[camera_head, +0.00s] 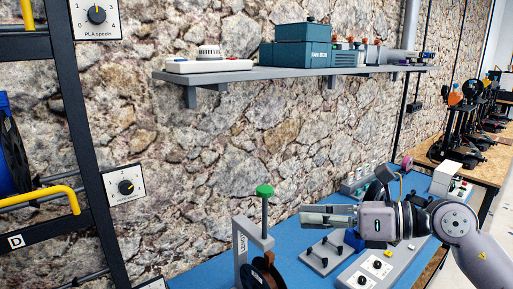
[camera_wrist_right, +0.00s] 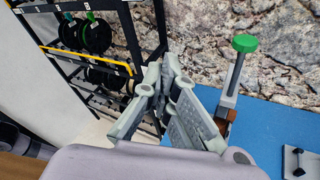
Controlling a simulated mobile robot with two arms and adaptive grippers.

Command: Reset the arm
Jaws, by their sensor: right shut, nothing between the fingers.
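My right arm comes in from the right in the head view. Its gripper (camera_head: 328,215) points left above the blue bench and is shut and empty. In the right wrist view the fingers (camera_wrist_right: 163,75) meet at their tips with nothing between them. The green-topped lever (camera_head: 264,191) stands just left of the fingertips in the head view, apart from them as far as I can tell. It also shows to the right of the fingers in the right wrist view (camera_wrist_right: 244,44). My left gripper is not in view.
A blue bench (camera_head: 215,268) carries a dark spool (camera_head: 262,272), a plate with black handles (camera_head: 322,256) and a control box (camera_head: 372,268). A wall shelf (camera_head: 270,74) with boxes hangs above. A dark rack (camera_head: 80,120) with yellow bars stands left. Printers stand far right.

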